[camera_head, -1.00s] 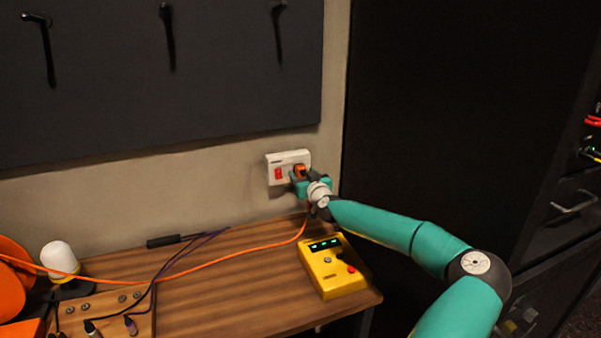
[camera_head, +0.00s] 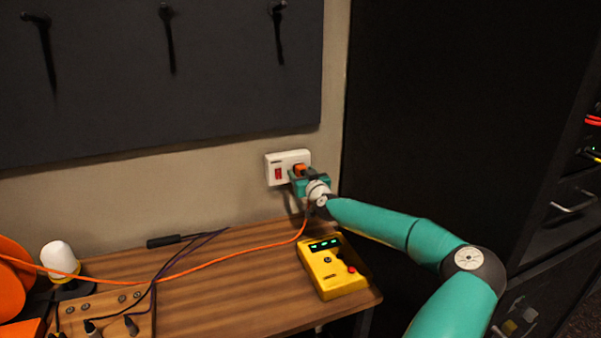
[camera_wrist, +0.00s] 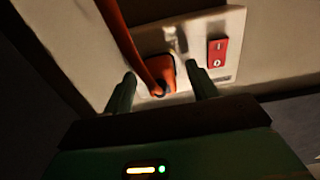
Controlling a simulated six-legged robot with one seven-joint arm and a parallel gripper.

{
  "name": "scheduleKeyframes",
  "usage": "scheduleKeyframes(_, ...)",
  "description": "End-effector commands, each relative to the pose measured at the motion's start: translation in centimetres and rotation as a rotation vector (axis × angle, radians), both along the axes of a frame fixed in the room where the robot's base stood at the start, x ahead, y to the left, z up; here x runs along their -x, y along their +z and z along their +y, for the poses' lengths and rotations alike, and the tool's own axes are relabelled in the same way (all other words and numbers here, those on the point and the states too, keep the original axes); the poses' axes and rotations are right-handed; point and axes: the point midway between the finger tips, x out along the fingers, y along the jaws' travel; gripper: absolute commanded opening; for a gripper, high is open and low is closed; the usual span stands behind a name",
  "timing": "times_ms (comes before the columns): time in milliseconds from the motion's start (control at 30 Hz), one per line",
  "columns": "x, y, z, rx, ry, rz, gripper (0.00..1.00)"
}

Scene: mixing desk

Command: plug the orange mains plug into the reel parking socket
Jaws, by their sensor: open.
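The orange mains plug (camera_head: 300,169) sits at the white wall socket (camera_head: 289,157), right of its red switch (camera_head: 278,174). In the wrist view the plug (camera_wrist: 160,74) is against the socket plate (camera_wrist: 233,50), its cable running up and left. My gripper (camera_head: 298,176) is at the plug; in the wrist view its two fingers (camera_wrist: 162,88) stand apart on either side of it, with gaps visible. The orange reel (camera_head: 12,280) is at the far left of the desk, partly cut off. I cannot make out its parking socket.
A yellow tester box (camera_head: 333,268) stands near the desk's right end, below my arm. The orange cable (camera_head: 215,262) crosses the desk. A white-domed lamp (camera_head: 60,258) and dark leads (camera_head: 165,268) are at the left. A dark cabinet (camera_head: 440,110) stands behind my arm.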

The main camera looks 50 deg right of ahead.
Motion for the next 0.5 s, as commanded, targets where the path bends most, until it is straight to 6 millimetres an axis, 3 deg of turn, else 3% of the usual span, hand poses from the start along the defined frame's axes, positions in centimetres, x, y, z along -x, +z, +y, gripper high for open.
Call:
scheduleKeyframes(400, -0.01, 0.06, 0.02, 0.001, 0.000, 0.000, 0.58)
scheduleKeyframes(500, -0.01, 0.05, 0.01, 0.001, 0.000, 0.000, 0.41)
